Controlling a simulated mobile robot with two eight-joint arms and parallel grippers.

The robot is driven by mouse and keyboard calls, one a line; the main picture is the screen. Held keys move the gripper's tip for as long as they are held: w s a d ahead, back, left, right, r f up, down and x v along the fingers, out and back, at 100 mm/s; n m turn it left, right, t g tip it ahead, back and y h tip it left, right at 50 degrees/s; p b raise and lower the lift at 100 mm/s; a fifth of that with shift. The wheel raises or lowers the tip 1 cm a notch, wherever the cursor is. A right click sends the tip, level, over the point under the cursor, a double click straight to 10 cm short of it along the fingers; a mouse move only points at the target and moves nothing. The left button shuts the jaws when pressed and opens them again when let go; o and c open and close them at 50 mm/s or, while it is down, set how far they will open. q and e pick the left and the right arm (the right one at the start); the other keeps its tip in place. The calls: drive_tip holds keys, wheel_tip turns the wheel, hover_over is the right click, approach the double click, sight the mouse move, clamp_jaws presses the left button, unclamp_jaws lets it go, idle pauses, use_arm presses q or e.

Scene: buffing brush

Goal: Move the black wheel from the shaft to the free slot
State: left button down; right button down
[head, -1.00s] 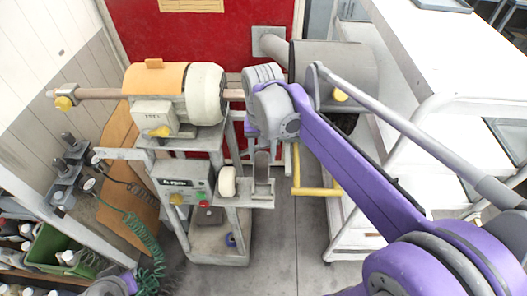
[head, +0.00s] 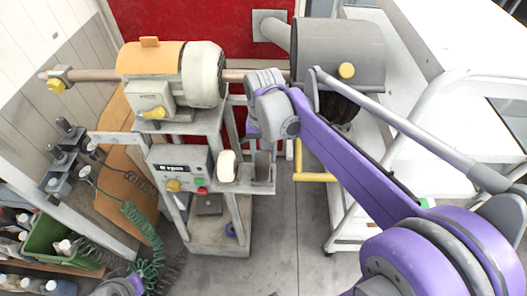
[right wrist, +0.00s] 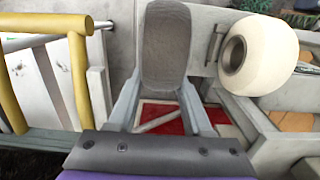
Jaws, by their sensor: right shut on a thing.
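The black wheel looks dark grey in the right wrist view (right wrist: 165,45), standing on edge between my right gripper's (right wrist: 160,105) two fingers. The right gripper is shut on it. In the head view my right gripper (head: 264,138) points down, and the wheel (head: 262,165) shows below it over the stand's side bracket, right of the white wheel (head: 227,166). The white wheel also shows in the right wrist view (right wrist: 262,55). The shaft (head: 242,76) runs right from the orange motor. I cannot tell whether the wheel rests in the slot; its lower part is hidden.
A grey extractor drum (head: 340,55) with a dark underside stands right of the shaft. A yellow rail (head: 318,177) is close to my right gripper. A white cart (head: 440,60) is at the right. Coiled green hose lies at lower left.

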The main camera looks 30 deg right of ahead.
drive_tip(key=shift+c, duration=1.2)
unclamp_jaws()
wheel_tip(320, 180, up, 11)
drive_tip(key=shift+w+d+p, duration=0.15)
drive_tip(key=shift+w+p, duration=0.05)
drive_tip(key=shift+p, duration=0.15)
drive_tip(key=shift+f, duration=0.1)
